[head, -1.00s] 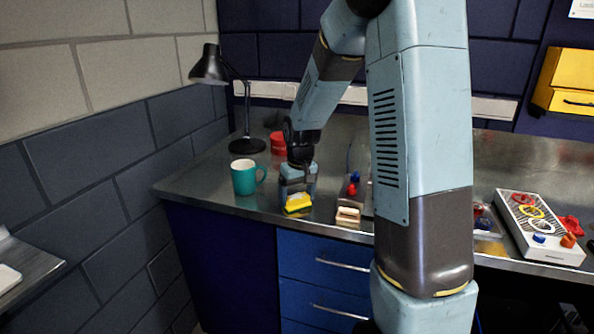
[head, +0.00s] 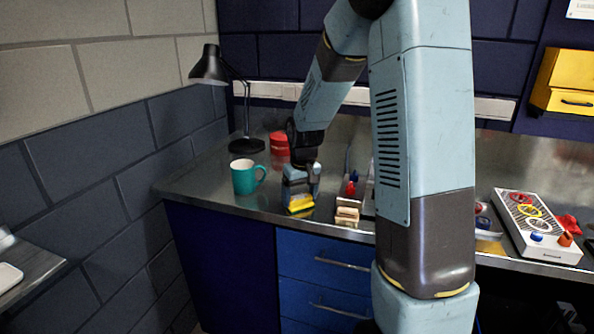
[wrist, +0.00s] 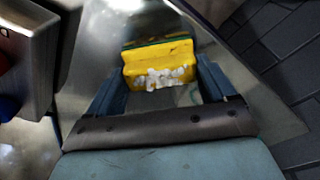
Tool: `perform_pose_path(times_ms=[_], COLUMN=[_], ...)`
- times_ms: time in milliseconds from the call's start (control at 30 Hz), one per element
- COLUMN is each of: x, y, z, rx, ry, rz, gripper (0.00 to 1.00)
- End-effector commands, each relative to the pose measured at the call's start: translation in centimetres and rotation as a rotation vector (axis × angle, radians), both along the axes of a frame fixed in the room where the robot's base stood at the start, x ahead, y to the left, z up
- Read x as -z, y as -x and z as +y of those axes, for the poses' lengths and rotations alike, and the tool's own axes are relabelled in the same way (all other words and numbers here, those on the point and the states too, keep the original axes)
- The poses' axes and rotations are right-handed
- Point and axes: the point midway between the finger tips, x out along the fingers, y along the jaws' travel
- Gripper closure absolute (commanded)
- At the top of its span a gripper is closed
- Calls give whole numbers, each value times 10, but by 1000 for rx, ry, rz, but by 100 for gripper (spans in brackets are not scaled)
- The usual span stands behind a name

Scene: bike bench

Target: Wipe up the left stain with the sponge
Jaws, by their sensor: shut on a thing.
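The yellow sponge (wrist: 158,64) has a green layer on its far side and white specks on its near face. My gripper (wrist: 158,84) is shut on it, with one blue-grey finger on each side. In the head view, my gripper (head: 300,192) points down near the front edge of the metal bench, and the sponge (head: 300,203) shows low between the fingers, at or just above the bench top. I cannot tell whether it touches. No stain can be made out clearly in either view; my gripper and arm cover part of the bench.
A teal mug (head: 245,177) stands close to the left of my gripper. A red container (head: 279,150) and a black lamp (head: 246,144) are behind.

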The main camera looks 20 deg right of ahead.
Motion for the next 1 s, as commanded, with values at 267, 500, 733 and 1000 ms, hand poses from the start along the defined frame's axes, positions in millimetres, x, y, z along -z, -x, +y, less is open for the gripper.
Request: perform_pose_path(times_ms=[267,500,733,1000], x=[-5,-31,-47,-66], y=[2,2,2,2], z=[-10,-8,-5,-4], rx=[-2,-5,-9,-10], ry=[1,0,0,0], rz=[-1,-1,-1,-1], gripper=[55,55,55,55])
